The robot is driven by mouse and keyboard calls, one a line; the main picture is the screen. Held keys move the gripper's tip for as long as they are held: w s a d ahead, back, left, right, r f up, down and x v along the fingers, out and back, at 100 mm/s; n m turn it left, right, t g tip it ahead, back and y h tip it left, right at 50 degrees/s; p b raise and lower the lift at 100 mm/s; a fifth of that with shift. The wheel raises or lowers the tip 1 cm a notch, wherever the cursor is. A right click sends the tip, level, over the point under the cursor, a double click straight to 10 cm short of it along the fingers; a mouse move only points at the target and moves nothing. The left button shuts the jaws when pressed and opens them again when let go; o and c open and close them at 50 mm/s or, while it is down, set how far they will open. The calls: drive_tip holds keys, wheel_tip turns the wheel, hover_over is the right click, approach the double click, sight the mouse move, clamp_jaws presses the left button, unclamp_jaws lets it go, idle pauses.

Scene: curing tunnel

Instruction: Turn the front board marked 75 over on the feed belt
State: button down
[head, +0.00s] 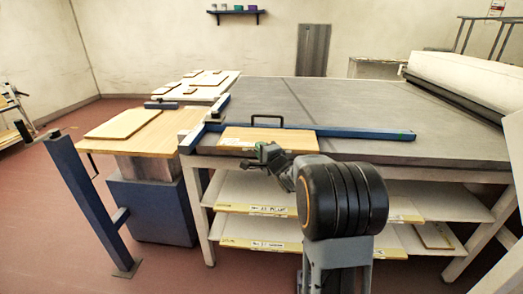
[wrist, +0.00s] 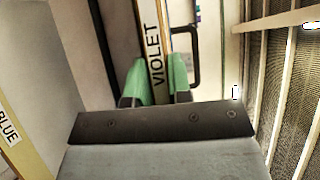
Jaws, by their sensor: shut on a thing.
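A flat wooden board (head: 285,142) lies at the front edge of the wide grey surface (head: 350,100), in front of a blue rail. I take the surface for the feed belt. White labels show along the board's front edge; I cannot read a 75 on it. My gripper (head: 262,153) is at that edge, partly hidden by my wrist. In the wrist view, the green fingers of my gripper (wrist: 155,82) are shut around a narrow edge labelled VIOLET (wrist: 155,40), apparently this board's edge. The board's face is hidden there.
The blue rail (head: 360,133) and a black handle (head: 283,118) stand just behind the board. Shelves (head: 265,210) with labelled yellow edges lie below. A wooden-topped table (head: 155,135) with a board (head: 122,123) is at left. A white roller (head: 465,78) is at right.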

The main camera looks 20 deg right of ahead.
drive_tip(key=shift+f+b, duration=0.3)
drive_tip(key=shift+f, duration=0.2)
drive_tip(key=c, duration=1)
unclamp_jaws()
drive_tip(key=shift+o, duration=0.2)
drive_tip(key=shift+f, duration=0.15)
drive_tip(key=s+d+p, duration=0.1)
drive_tip(key=s, duration=1.3)
drive_tip(key=shift+p, duration=0.4)
drive_tip(key=shift+w, duration=0.1)
